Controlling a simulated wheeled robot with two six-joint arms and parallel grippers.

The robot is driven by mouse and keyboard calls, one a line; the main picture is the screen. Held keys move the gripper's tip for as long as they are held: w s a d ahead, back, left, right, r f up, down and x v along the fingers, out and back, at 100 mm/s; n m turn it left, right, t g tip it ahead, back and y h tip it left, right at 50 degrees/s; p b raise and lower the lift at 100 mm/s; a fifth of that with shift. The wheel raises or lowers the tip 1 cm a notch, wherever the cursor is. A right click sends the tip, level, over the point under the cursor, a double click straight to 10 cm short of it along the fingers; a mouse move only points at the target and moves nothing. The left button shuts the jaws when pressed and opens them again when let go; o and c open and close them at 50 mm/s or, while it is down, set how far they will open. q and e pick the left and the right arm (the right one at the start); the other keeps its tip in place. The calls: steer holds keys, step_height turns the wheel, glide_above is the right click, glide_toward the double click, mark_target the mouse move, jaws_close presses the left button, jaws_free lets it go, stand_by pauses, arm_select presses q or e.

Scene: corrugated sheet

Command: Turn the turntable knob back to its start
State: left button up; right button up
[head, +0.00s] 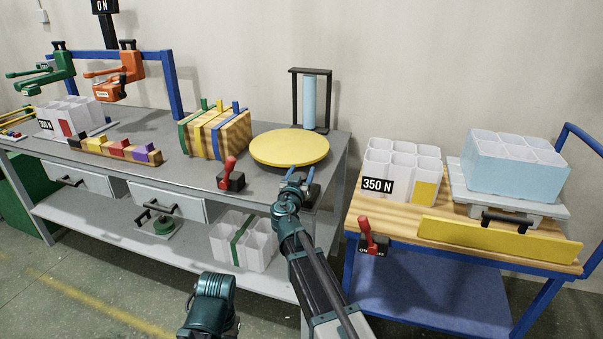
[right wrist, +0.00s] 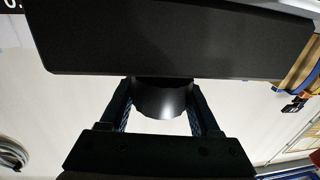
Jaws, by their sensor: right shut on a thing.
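The turntable (head: 290,147) is a round yellow disc near the right end of the grey workbench. My right gripper (head: 301,177) is at the bench's front edge, just below the disc. In the right wrist view its two fingers (right wrist: 162,112) are on either side of a dark round knob (right wrist: 162,100) and shut on it. The knob sticks out from a wide black block (right wrist: 180,40). In the head view the gripper hides the knob, and its turn angle cannot be read.
A red-handled switch (head: 231,176) stands left of the turntable, close to my right gripper. A black frame with a blue roll (head: 309,103) stands behind it. A strapped wooden block (head: 215,134) is further left. A blue cart with a wooden top (head: 400,208) stands to the right.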

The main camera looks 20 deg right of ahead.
steer(key=shift+a+n+t+y, duration=0.15)
steer(key=shift+n+t+y, duration=0.55)
steer(key=shift+y, duration=0.4)
steer(key=o, duration=1.4)
steer(key=v, duration=1.3)
steer(key=shift+s+a+r, duration=0.15)
steer(key=shift+s, duration=0.2)
